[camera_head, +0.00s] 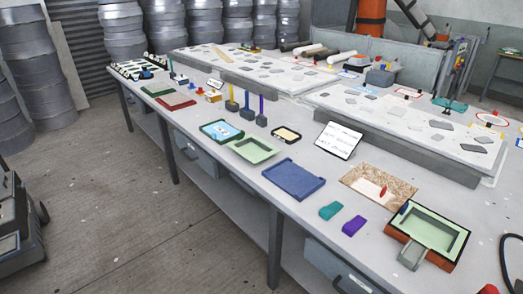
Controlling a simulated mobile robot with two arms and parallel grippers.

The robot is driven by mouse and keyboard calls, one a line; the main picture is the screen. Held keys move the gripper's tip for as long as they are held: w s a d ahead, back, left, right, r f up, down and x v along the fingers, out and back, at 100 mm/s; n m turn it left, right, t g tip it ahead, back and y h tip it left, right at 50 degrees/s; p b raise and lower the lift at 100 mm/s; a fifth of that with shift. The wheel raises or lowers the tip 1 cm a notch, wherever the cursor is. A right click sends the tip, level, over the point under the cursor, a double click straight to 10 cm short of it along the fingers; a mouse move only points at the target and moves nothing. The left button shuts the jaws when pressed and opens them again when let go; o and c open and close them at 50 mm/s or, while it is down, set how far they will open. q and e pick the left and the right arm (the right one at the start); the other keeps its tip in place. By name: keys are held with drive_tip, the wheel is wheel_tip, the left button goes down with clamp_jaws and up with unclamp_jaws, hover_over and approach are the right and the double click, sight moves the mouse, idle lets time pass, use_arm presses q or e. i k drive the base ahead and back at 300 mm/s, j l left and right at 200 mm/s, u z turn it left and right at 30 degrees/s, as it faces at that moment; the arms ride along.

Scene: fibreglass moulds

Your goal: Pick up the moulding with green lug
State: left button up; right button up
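I cannot single out a moulding with a green lug for certain. A light green rectangular tray-like moulding (252,149) lies on the long grey bench. Just behind it is a dark green-framed moulding (221,131) with a light blue inside. A blue rectangular tray (293,181) lies in the middle. An orange-brown mould (436,253) with a pale green inside sits at the right, with a grey-green block (413,254) at its front. A teal block (331,210) and a purple block (354,226) lie between. Neither gripper shows.
A speckled tan board (360,180) with a red piece lies near the orange-brown mould. A white text sign (339,141) stands behind. Upright blue, yellow and purple posts (247,103) stand farther left. Bare bench surrounds the blocks. Metal drums (40,80) stand at the far left.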

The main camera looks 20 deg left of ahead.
sight(256, 152)
drive_tip(key=i+j+z, duration=0.15)
drive_tip(key=z, duration=0.3)
drive_tip(key=j+z, duration=0.85)
drive_tip(key=j, duration=0.95)
drive_tip(key=j+z, duration=0.3)
drive_tip(key=j, duration=1)
